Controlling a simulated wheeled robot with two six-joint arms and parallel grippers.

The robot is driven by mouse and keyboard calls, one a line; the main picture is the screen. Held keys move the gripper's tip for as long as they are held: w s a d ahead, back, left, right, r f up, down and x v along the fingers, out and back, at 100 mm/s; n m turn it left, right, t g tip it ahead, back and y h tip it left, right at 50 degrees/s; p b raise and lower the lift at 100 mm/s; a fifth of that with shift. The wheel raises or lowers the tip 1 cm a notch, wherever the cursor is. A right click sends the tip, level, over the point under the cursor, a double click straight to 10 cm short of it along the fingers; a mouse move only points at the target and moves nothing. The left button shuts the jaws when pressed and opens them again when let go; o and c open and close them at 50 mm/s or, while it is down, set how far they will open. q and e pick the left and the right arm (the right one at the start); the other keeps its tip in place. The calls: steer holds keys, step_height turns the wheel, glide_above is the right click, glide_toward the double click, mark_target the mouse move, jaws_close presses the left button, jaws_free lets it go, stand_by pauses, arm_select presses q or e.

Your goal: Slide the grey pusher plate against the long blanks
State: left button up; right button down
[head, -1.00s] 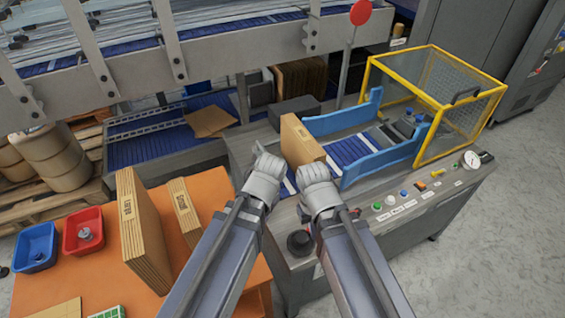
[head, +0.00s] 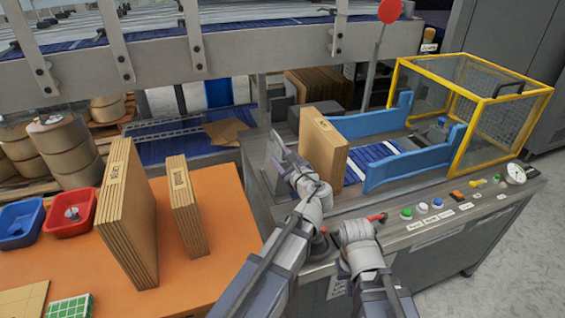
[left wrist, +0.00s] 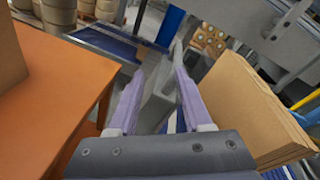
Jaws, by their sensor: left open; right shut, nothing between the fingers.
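The grey pusher plate (head: 273,157) stands upright on the machine, left of a stack of brown blanks (head: 322,150). A gap shows between plate and stack. The stack also shows at the right of the left wrist view (left wrist: 245,105); I cannot read a label on it. My left gripper (head: 291,168) is open by the plate, on the near side of the gap. In the left wrist view its fingers (left wrist: 158,80) point toward a grey upright part, and I cannot tell whether they touch it. My right gripper (head: 354,228) is shut and empty over the machine's front edge.
Two blank stacks (head: 127,215) (head: 187,210) stand on the orange table (head: 222,200) with a red bin (head: 72,225) and a blue bin (head: 20,232). Blue guides (head: 415,160) and a yellow-framed guard (head: 470,60) lie right.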

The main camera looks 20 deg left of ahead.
mark_target(279, 139)
arm_select(q)
steer(key=m, duration=0.1)
steer(key=w+m+t+b, duration=0.1)
steer(key=w+m, duration=0.1)
steer(key=shift+d+f+t+b, duration=0.35)
steer(key=shift+t, duration=0.05)
steer(key=shift+m+t, duration=0.3)
steer(key=shift+m, duration=0.4)
steer(key=x, duration=0.8)
steer(key=shift+w+d+r, duration=0.15)
steer(key=shift+w+r, duration=0.05)
steer(key=shift+r, duration=0.05)
arm_select(e)
step_height(279, 139, down, 4)
steer(key=shift+r, duration=0.25)
arm_select(q)
jaws_close()
